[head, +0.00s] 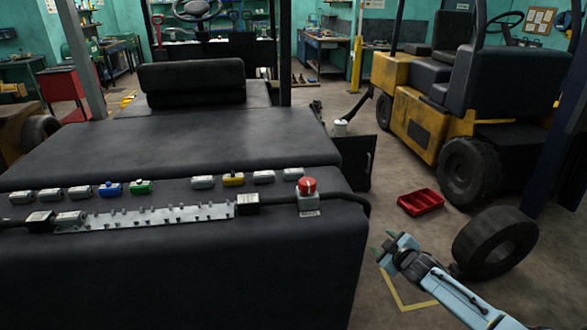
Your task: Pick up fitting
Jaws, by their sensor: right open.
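Several small fittings lie in a row on the dark top of the stripped forklift (270,245) in the head view. A blue fitting (110,189), a green fitting (140,187) and a yellow fitting (233,179) stand among grey ones, such as a grey fitting (203,182). A metal rail (150,218) with small upright pegs lies in front of them, and a grey fitting (70,217) sits at its left end. I cannot tell which fitting is meant. My right gripper (383,244) is open and empty, right of the forklift body and apart from the fittings. My left gripper is not in view.
A red button (307,186) on a grey box and a black cable (345,197) are at the top's right end. A red tray (420,202) and a tire (495,243) are on the floor. A yellow forklift (425,105) stands behind. Floor between is clear.

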